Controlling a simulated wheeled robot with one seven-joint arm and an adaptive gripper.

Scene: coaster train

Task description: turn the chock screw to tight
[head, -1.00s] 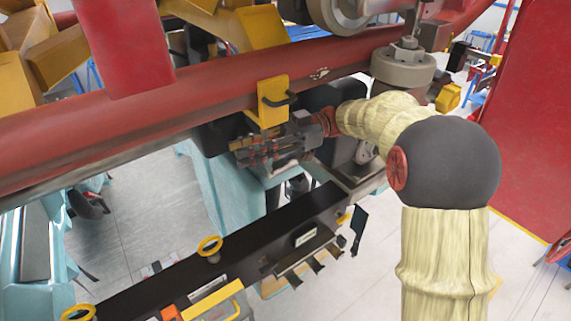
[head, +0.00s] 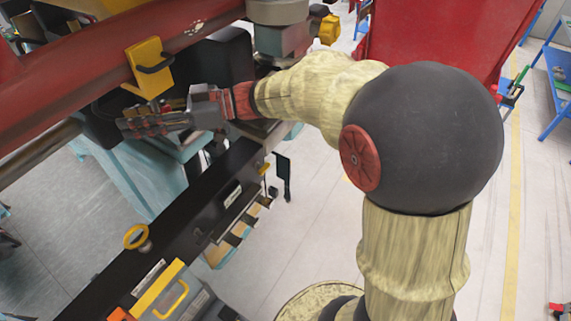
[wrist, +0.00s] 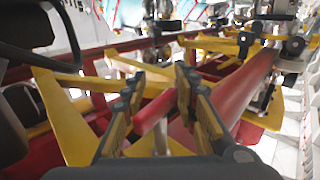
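I cannot single out the chock screw for certain in either view. A yellow bracket (head: 150,66) with a dark curved handle (head: 155,66) sits on the red tube (head: 75,80) at the upper left of the head view. My gripper (head: 126,126) is below this bracket, pointing left, and appears apart from it. In the wrist view the two fingers of my gripper (wrist: 160,82) stand apart with nothing held between them. A red beam (wrist: 240,88) and yellow frame parts lie beyond the fingertips.
A black rail (head: 195,215) with yellow rings and a yellow handle runs below my arm. A teal stand (head: 140,180) is under the gripper. A red panel (head: 440,35) stands behind my arm. Open floor (head: 300,235) shows below the arm.

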